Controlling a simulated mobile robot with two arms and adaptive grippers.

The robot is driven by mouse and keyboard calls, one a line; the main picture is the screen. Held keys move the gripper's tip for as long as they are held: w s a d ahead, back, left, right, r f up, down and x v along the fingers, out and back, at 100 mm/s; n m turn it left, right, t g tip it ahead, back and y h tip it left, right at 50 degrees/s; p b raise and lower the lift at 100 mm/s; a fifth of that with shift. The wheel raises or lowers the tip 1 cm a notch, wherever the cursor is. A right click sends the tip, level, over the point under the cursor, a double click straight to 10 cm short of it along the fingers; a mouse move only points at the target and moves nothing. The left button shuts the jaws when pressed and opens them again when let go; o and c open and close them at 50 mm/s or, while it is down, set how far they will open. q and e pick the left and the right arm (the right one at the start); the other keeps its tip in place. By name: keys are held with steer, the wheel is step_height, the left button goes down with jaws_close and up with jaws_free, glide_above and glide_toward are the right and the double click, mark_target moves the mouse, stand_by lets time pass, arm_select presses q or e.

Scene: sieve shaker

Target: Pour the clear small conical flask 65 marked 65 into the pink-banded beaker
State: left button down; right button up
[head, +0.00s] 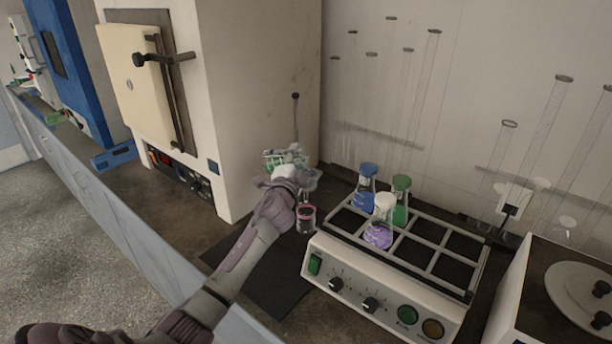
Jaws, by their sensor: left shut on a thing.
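The pink-banded beaker (306,221) stands on the bench, left of the shaker's front left corner. My left gripper (289,178) is above and a little left of it, shut on a clear glass vessel. This looks like the clear small conical flask (309,180), held near the beaker and above it. The gripper hides much of the flask. Its marking and tilt cannot be read. My right gripper is not in view.
A shaker (386,290) with a compartmented top holds blue (364,200), green (400,214) and purple (378,236) flasks. A green-topped item (272,158) is behind my gripper. A beige oven (262,90) stands left. A dark mat (270,285) lies in front.

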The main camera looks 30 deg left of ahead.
arm_select(q)
steer(key=shift+r+m+p, duration=0.35)
steer(key=shift+m+p, duration=0.05)
steer(key=shift+m, duration=0.8)
steer(key=shift+d+r+m+h+p, duration=0.15)
steer(key=shift+m+h+p, duration=0.15)
steer(key=shift+m, duration=0.7)
stand_by(2.2)
steer(key=shift+w+d+f+m+b, duration=0.1)
steer(key=shift+f+m+b, duration=0.2)
steer(key=shift+f+m, duration=0.45)
stand_by(2.1)
